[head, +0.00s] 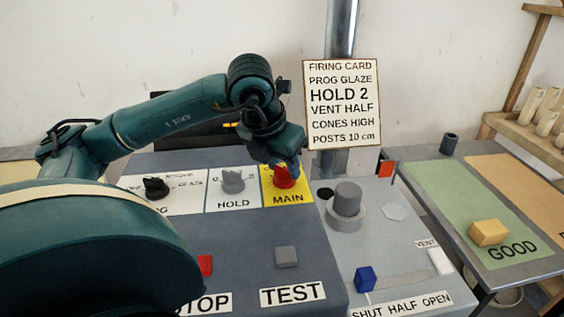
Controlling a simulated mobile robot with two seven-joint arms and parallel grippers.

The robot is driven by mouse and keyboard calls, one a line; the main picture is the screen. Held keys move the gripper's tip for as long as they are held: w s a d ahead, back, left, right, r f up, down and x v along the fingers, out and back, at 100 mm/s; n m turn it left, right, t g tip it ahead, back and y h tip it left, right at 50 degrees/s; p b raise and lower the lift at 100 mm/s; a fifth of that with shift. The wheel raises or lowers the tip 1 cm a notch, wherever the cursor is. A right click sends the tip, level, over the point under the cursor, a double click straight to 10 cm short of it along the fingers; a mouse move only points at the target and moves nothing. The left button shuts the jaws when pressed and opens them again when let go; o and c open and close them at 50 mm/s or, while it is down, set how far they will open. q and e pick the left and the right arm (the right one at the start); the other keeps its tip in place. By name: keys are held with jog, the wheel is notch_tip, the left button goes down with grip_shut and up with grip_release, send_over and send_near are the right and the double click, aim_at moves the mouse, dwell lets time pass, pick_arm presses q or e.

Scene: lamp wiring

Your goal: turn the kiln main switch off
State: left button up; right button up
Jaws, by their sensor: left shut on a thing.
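The kiln main switch (284,180) is a red knob on a yellow plate marked MAIN, at the right of the control panel's upper row. My left gripper (282,165) reaches down on it from above and is shut on it. The fingers hide the top of the knob, so I cannot tell its exact setting. My right gripper is out of view.
Left of the switch are a grey HOLD knob (233,181) and a black knob (156,188). A grey TEST button (286,257) and a red button (205,265) sit lower. The blue vent slider (365,279) and a grey cylinder (347,200) stand right.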

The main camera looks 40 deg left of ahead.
pick_arm(q)
jog(key=o, duration=1)
jog(key=shift+r, duration=0.1)
jog(key=p+v, duration=0.2)
jog(key=v, duration=1.1)
